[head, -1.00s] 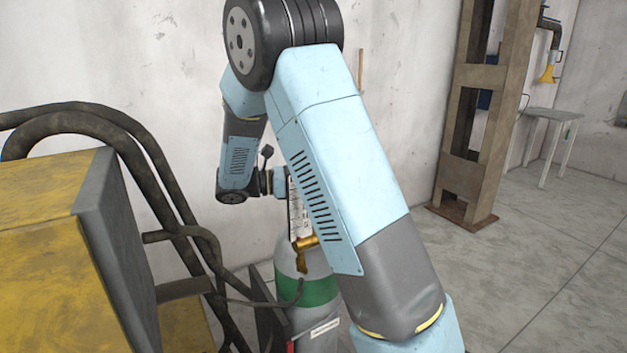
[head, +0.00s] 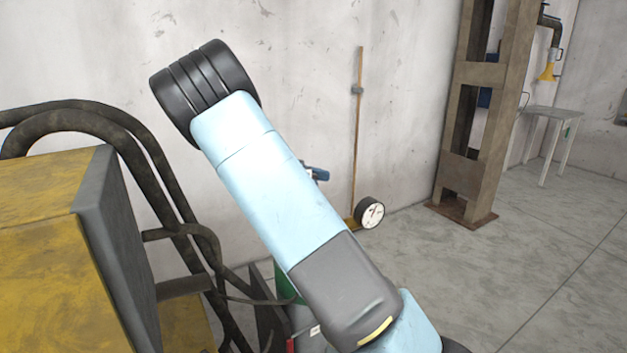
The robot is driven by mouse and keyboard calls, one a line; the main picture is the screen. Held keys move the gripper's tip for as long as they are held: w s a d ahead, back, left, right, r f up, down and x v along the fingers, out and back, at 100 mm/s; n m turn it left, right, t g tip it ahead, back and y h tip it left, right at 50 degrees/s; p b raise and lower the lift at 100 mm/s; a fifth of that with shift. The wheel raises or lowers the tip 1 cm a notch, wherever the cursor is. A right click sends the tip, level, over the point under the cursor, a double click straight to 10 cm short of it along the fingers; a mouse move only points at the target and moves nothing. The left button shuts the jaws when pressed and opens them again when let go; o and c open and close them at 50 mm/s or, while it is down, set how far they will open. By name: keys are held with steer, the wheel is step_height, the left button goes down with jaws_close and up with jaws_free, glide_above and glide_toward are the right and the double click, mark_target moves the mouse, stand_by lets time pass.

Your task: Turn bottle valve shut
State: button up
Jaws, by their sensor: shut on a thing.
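The gas bottle is mostly hidden behind my arm. A strip of its green band (head: 288,287) and a little of its grey body (head: 301,318) show below and left of the arm. A small blue part (head: 317,173) sticks out past the arm's right edge, above the bottle; I cannot tell whether it is the valve handle. A round white-faced gauge (head: 371,213) with a dark rim shows right of the arm, with a brass-coloured piece (head: 350,225) beside it. My gripper is hidden behind my arm, so its hold and its place at the valve cannot be seen.
A yellow and grey cabinet (head: 45,250) and thick dark hoses (head: 150,150) crowd the left. A thin rod (head: 357,120) stands before the wall. A brown steel frame (head: 467,150) and a small table (head: 550,125) stand at right. The floor (head: 510,270) there is clear.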

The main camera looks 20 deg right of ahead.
steer(key=shift+r+m+g+y, duration=0.35)
steer(key=shift+m+g+y, duration=0.25)
steer(key=shift+m+y, duration=0.1)
steer(key=o, duration=0.7)
steer(key=shift+w, duration=0.1)
steer(key=o, duration=0.3)
steer(key=shift+a+f, duration=0.1)
steer(key=shift+f, duration=0.05)
steer(key=shift+r, duration=0.4)
step_height(320, 180, up, 2)
steer(key=shift+r, duration=0.2)
steer(key=s+r, duration=0.9)
steer(key=s, duration=0.5)
steer(key=shift+r, duration=0.35)
